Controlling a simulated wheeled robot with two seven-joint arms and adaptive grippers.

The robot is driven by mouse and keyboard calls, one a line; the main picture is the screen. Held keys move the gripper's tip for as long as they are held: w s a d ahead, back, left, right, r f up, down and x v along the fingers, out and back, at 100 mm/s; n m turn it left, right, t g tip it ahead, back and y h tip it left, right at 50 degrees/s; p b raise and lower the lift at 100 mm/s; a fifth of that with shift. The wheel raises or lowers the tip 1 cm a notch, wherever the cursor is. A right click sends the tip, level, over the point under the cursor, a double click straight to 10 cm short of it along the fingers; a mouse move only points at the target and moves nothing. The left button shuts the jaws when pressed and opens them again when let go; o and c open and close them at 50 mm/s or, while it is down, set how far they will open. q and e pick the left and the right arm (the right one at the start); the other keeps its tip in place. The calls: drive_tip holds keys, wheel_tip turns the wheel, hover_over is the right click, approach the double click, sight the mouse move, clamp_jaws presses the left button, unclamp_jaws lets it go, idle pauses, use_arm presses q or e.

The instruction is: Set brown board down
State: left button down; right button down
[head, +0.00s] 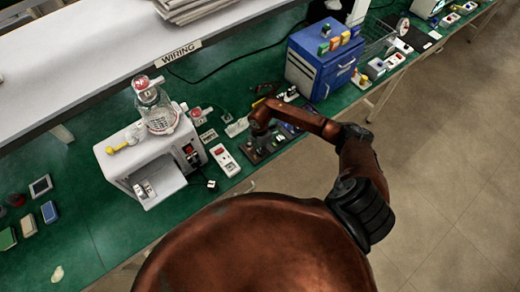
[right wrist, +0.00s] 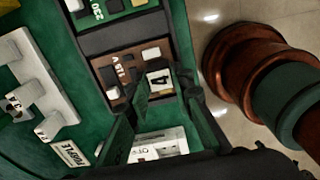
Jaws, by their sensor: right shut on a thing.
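The brown board (right wrist: 136,60) shows in the right wrist view, with a "115V" mark, a white part on its left side and a white block marked 4. It lies in or just over a dark frame, beside a green board (right wrist: 104,8) marked 220. Whether it touches the surface beneath cannot be told. My right gripper (right wrist: 155,95) is shut on the brown board; its fingers hide the near part. In the head view, my right gripper (head: 260,128) is low over the dark frame on the green bench. My left gripper is not in view.
A white machine with a glass canister (head: 157,110) stands left of my right gripper. A white switch box (head: 224,159) lies close by on the left. A blue cabinet (head: 322,62) stands behind to the right. The green bench's front edge is close.

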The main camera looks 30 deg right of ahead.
drive_tip(key=c, duration=2.2)
unclamp_jaws()
drive_tip(key=shift+f, duration=0.2)
drive_tip(key=o, duration=0.5)
drive_tip(key=shift+r, duration=0.1)
drive_tip(key=shift+r, duration=0.2)
wheel_tip(320, 180, up, 12)
drive_tip(key=shift+f+b, duration=0.1)
drive_tip(key=shift+b, duration=0.65)
